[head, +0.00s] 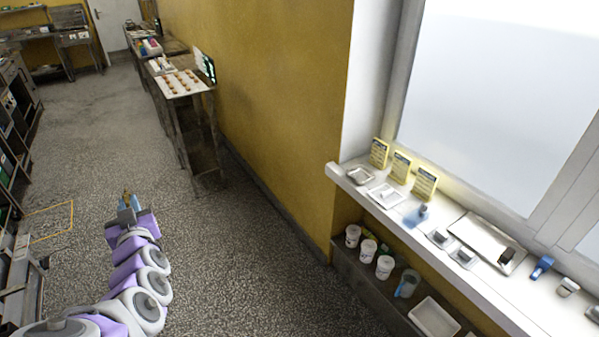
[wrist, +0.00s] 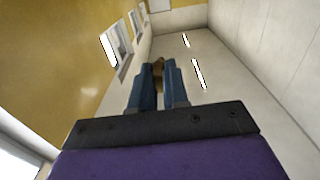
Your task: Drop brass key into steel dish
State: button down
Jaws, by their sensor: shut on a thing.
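My gripper (head: 128,204) is at the lower left of the head view, raised over the speckled floor. It is shut on a small brass-coloured thing, the brass key (head: 126,194), which sticks up past the fingertips. In the wrist view the key (wrist: 158,70) shows between the two blue fingers of my gripper (wrist: 165,76); its full shape is hidden. A small grey metallic dish (head: 359,175), which looks like the steel dish, sits at the far left end of the white windowsill, well to the right of my gripper and apart from it.
The windowsill (head: 490,282) also bears a white tray (head: 385,196), yellow cards (head: 401,166), a large tray (head: 480,237) and small items. A shelf below holds white tubs (head: 384,267). A dark table (head: 188,99) stands along the yellow wall. The floor (head: 235,255) between is clear.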

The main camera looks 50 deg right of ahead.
aim_at(368, 177)
jog(key=z, duration=2.05)
